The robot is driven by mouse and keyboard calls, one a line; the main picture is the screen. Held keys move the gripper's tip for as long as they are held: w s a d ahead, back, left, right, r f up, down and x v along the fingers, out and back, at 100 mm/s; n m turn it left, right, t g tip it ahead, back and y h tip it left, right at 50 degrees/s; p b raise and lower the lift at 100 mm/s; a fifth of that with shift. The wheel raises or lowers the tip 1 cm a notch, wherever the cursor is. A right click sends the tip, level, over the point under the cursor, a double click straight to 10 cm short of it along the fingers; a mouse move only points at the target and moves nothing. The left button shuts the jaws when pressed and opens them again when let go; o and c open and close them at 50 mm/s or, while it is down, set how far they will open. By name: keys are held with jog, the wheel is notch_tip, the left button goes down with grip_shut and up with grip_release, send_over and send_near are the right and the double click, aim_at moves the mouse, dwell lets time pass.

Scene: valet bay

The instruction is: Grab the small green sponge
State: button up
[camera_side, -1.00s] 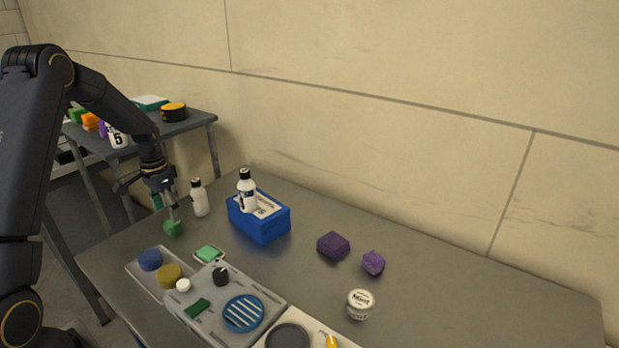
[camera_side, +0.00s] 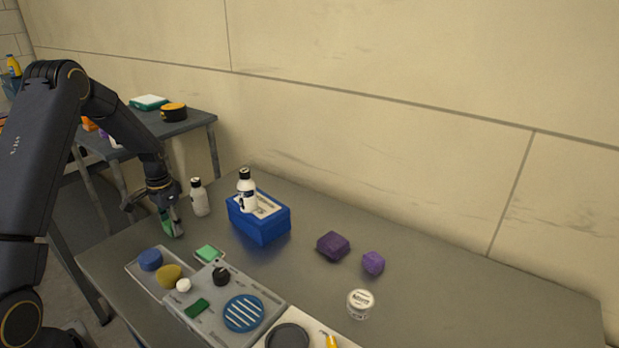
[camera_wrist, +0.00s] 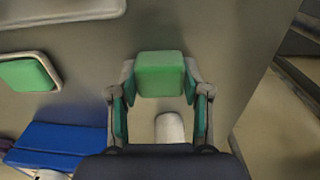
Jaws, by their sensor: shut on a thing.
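The small green sponge (camera_wrist: 159,76) is a rounded block between the two fingertips in the wrist view. My gripper (camera_wrist: 161,85) is shut on it, with the teal finger pads at its left and right sides. In the side view my gripper (camera_side: 171,230) is down at the left part of the table, left of the white bottle. The fingers hide most of the sponge there, and I cannot tell whether it still touches the table.
A white bottle (camera_side: 199,198) stands close to the right of my gripper, near a blue box (camera_side: 262,226) with another bottle on it. A light green pad (camera_side: 208,253) and a grey tray (camera_side: 180,318) lie in front. Purple blocks (camera_side: 333,246) are farther right.

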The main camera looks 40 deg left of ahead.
jog(key=shift+c, duration=0.6)
